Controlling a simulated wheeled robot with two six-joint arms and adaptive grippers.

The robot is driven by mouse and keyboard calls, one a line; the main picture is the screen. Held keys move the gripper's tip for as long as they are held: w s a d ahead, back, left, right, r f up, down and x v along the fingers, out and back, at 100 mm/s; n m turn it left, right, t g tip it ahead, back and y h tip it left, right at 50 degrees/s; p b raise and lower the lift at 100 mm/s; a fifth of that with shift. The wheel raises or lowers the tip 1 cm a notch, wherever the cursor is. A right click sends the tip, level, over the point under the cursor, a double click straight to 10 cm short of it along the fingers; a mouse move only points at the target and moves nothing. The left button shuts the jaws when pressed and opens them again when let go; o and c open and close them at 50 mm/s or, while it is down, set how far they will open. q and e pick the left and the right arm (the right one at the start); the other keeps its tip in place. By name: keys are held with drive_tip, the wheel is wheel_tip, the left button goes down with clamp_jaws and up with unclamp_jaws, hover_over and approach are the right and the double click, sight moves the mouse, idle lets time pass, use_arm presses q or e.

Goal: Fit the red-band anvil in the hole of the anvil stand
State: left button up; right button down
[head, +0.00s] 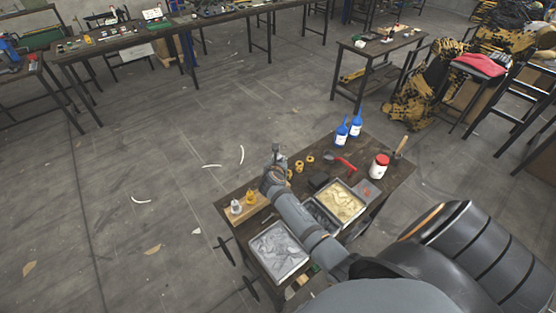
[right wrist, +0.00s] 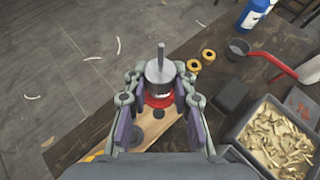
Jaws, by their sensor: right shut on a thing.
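My right gripper (right wrist: 160,90) is shut on the red-band anvil (right wrist: 160,70), a grey metal cylinder with a thin upright pin and a red band low down. In the head view the right gripper (head: 275,165) is small, with the anvil (head: 277,148) showing at its tip. The wooden anvil stand (right wrist: 165,141) lies below the gripper, with dark round spots that look like holes. In the head view the stand (head: 258,205) holds a white-topped piece (head: 236,207) and a yellow one (head: 250,197). The anvil's underside is hidden. My left gripper is not in view.
Yellow rings (right wrist: 193,66) and a red-handled tool (right wrist: 275,62) lie beyond the stand. A box of brass-coloured pieces (right wrist: 275,140) is at the right. Blue bottles (head: 341,133), a red-lidded jar (head: 378,166) and a grey-filled tray (head: 278,252) share the table.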

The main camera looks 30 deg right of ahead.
drive_tip(key=shift+f+b, duration=0.65)
drive_tip(key=shift+f, duration=0.15)
drive_tip(key=shift+f+b, duration=0.75)
drive_tip(key=shift+f, duration=0.45)
use_arm(q)
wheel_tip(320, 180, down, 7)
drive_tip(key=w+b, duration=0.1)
drive_tip(key=b, duration=0.4)
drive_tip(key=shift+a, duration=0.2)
use_arm(e)
drive_tip(key=shift+f, duration=3.6)
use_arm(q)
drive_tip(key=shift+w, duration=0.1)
use_arm(e)
drive_tip(key=c, duration=1)
unclamp_jaws()
drive_tip(key=shift+c, duration=0.2)
